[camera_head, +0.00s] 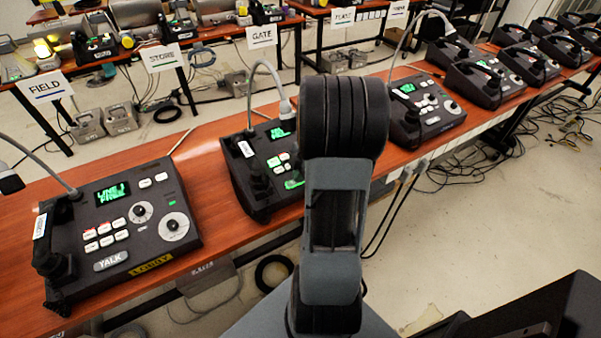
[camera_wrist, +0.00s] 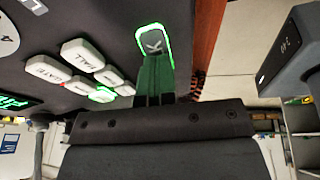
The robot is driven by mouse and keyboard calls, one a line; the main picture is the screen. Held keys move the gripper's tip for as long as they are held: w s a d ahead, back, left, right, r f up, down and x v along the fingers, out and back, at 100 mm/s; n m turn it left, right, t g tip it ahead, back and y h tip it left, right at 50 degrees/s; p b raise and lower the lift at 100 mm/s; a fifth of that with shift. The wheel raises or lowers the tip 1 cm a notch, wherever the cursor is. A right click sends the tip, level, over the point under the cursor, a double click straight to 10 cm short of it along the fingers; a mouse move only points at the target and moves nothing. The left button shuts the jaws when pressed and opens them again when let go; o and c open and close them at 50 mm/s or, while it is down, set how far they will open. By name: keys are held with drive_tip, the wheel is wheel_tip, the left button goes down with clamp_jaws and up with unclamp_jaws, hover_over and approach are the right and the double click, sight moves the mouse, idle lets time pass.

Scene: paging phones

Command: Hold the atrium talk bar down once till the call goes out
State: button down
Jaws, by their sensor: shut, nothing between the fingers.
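The middle paging phone (camera_head: 252,193) has a green-lit screen (camera_head: 281,132) and stands on the wooden bench. Its talk bar (camera_head: 293,184) glows green, partly hidden behind my arm. In the wrist view the talk bar (camera_wrist: 152,40) has a bright green outline and a visible "K". My gripper (camera_wrist: 154,62) is shut, its green fingertips over the near part of the bar. They look to be at the bar, but I cannot tell how hard they press. One zone key (camera_wrist: 102,94) is lit green near the HALL key (camera_wrist: 82,54). I cannot read this phone's name label.
To the left stands another phone (camera_head: 150,205) with a TALK bar and a "LINE 1 FREE" screen. Another phone (camera_head: 432,105) stands right of my arm, with several more farther along the bench (camera_head: 205,150). Gooseneck microphones (camera_head: 283,105) rise above the phones. Cables lie on the floor.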

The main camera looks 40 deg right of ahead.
drive_tip(key=shift+s+a+f, duration=0.1)
drive_tip(key=shift+s+f, duration=0.05)
drive_tip(key=shift+f, duration=0.15)
drive_tip(key=p+v, duration=0.1)
drive_tip(key=v, duration=0.1)
drive_tip(key=a+p+v, duration=0.1)
drive_tip(key=v, duration=0.2)
drive_tip(key=shift+a+r, duration=0.1)
drive_tip(key=shift+r, duration=0.1)
drive_tip(key=v, duration=0.9)
drive_tip(key=shift+d, duration=0.2)
drive_tip(key=shift+r, duration=0.1)
